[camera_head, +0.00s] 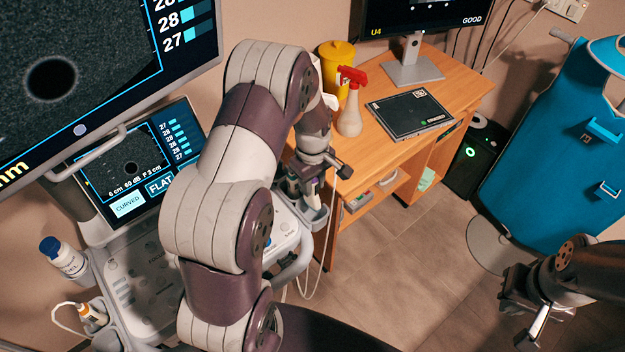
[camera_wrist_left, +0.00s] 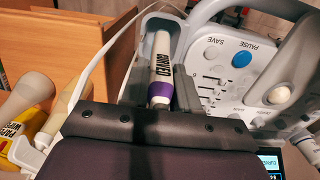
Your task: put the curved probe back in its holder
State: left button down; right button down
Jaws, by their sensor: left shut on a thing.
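The curved probe (camera_wrist_left: 162,68) is white with a purple band and a "CURVED" label in the left wrist view. My left gripper (camera_wrist_left: 158,98) is shut on it around the purple band. In the head view my left gripper (camera_head: 306,190) is at the right side of the ultrasound console, over a grey holder cup (camera_head: 314,218). The probe's far end is by a grey rim (camera_wrist_left: 160,20); I cannot tell whether it is inside. My arm covers much of the console. My right gripper (camera_head: 525,316) is empty and looks open at lower right, over the floor.
The console panel (camera_wrist_left: 222,85) and its handle are close beside the gripper. A white cable (camera_wrist_left: 95,62) loops nearby.

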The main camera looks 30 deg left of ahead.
aim_at(313, 200)
pick_arm(q)
jog(key=shift+d+f+b, duration=0.1)
jog(key=shift+f+b, duration=0.35)
jog(key=shift+f, duration=0.45)
jog(key=shift+f+b, duration=1.4)
jog(key=shift+f, duration=1)
jog(key=shift+f, duration=0.4)
jog(key=c, duration=0.8)
grip_release()
jog(key=shift+s, duration=0.1)
jog(key=shift+r, duration=0.1)
notch_tip(313, 200, up, 13)
jog(key=shift+f+b, duration=0.2)
jog(key=shift+b, duration=0.65)
